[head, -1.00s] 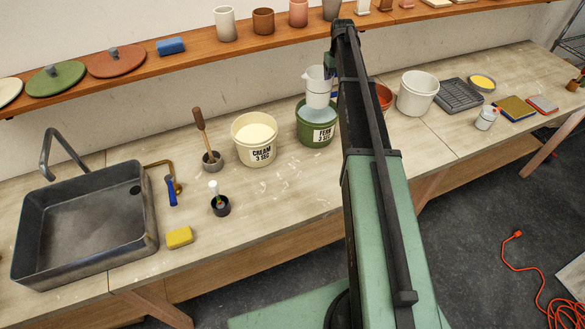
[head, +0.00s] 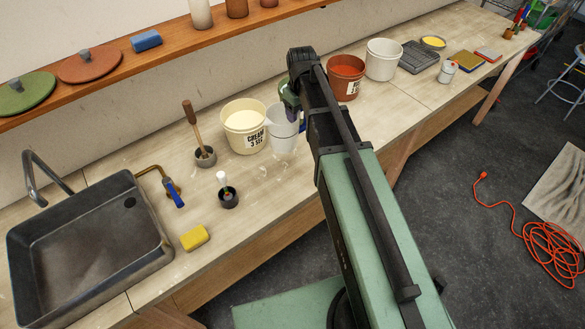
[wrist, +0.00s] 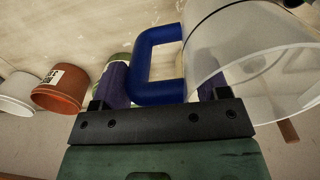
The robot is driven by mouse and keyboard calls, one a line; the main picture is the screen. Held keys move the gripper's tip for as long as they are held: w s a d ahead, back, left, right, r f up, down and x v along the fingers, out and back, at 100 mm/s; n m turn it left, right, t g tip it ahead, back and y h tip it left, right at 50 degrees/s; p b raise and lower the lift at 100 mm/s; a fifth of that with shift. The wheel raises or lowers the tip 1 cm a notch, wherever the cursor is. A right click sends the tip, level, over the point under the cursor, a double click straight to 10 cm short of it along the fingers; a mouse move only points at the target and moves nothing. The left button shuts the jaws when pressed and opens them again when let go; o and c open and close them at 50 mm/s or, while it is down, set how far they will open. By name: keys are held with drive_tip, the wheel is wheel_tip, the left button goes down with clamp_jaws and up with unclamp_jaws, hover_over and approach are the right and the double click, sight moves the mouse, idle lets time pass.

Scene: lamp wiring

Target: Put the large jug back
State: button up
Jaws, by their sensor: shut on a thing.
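The large jug (head: 283,131) is pale and translucent, and shows upright just right of the cream bucket in the head view. The wrist view shows its clear body (wrist: 255,65) at upper right and its blue handle (wrist: 148,62). My gripper (wrist: 160,100) is shut on the blue handle. In the head view my arm hides most of the gripper. I cannot tell whether the jug's base touches the bench or hangs just above it.
The cream bucket (head: 242,128) stands close left of the jug. A red-brown bucket (head: 345,76) and a white bucket (head: 383,60) stand to the right. A small black pot (head: 228,197), a yellow sponge (head: 194,237) and the sink (head: 85,240) lie left. Bare bench shows around the pot.

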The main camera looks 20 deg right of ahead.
wheel_tip(320, 180, down, 19)
drive_tip(key=b, duration=1.7)
drive_tip(key=shift+a+r, duration=0.1)
drive_tip(key=shift+r, duration=0.25)
drive_tip(key=shift+f, duration=0.15)
drive_tip(key=o, duration=1.6)
